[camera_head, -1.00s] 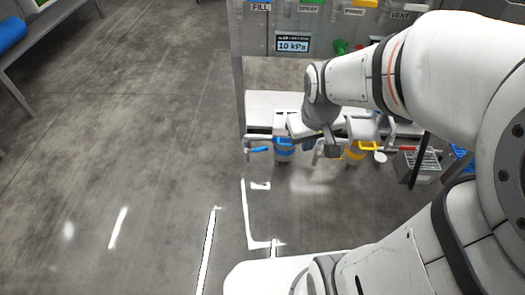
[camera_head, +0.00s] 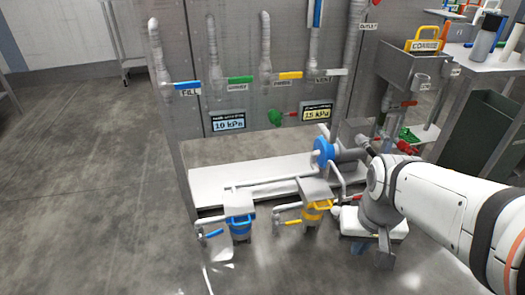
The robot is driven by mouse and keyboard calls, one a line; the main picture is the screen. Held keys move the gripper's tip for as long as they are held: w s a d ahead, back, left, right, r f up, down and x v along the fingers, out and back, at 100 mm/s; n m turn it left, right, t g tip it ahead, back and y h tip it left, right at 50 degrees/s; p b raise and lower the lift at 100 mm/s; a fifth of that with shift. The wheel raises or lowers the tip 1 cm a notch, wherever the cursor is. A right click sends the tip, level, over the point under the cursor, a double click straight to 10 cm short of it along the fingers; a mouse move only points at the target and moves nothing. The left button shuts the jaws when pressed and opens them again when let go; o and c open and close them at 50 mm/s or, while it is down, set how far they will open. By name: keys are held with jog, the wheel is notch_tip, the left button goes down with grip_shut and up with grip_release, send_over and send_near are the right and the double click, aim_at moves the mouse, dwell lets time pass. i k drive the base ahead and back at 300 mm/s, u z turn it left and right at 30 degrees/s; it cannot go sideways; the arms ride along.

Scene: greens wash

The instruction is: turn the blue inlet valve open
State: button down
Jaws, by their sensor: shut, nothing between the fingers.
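A small blue lever (camera_head: 214,233) sits on a pipe stub at the left of the blue canister (camera_head: 239,226), low at the front of the bench. A blue lever handle (camera_head: 187,85) marked FILL lies across the far left upright pipe. No label reading "inlet" is legible. My gripper (camera_head: 385,258) is at the lower right, pointing down, shut and empty. It is right of the yellow canister (camera_head: 312,212), well apart from both blue levers.
Green, yellow and white levers line the panel right of the FILL one. A blue round part (camera_head: 323,151) stands on the white bench (camera_head: 210,184). Gauges read 10 kPa (camera_head: 229,122) and 15 kPa (camera_head: 317,114). A yellow-handled lever (camera_head: 289,222) is near the yellow canister. Floor at left is clear.

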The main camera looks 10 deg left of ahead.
aim_at(221, 231)
jog(key=z, duration=0.6)
jog(key=i, duration=0.2)
jog(key=u, duration=1.9)
jog(key=i, duration=0.5)
jog(key=z, duration=0.05)
